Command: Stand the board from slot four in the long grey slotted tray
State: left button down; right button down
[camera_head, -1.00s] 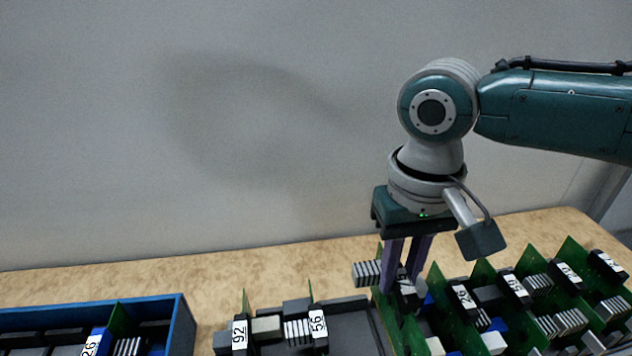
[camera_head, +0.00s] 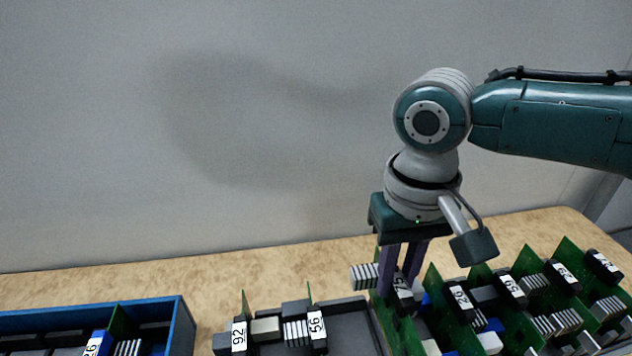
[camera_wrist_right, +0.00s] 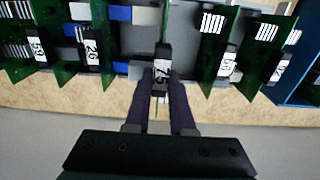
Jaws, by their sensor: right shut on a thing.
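My right gripper (camera_head: 398,280) is shut on a green circuit board (camera_head: 385,308) with grey ribbed parts and a black block labelled 57. The fingers point down, and the board hangs roughly upright between the grey tray and the row of boards on the right. The right wrist view shows the fingers (camera_wrist_right: 162,88) on the labelled block (camera_wrist_right: 162,70). The grey tray (camera_head: 355,330) has boards labelled 92 (camera_head: 239,335) and 56 (camera_head: 317,328) standing in its left part; its right part is bare. The held board's lower edge is hidden, so I cannot tell whether it touches anything. My left gripper is not in view.
Several green boards (camera_head: 525,285) stand close together to the right of the held board. A blue-walled tray (camera_head: 183,330) with a board labelled 26 (camera_head: 92,345) stands at the far left. The wooden table (camera_head: 270,270) is clear behind the trays, up to the grey wall.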

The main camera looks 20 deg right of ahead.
jog(key=shift+p, duration=0.35)
dwell(0.4)
jog(key=shift+f, duration=0.1)
dwell(0.4)
jog(key=shift+f+b, duration=0.5)
jog(key=shift+f, duration=0.3)
jog(key=shift+f, duration=0.6)
dwell(0.4)
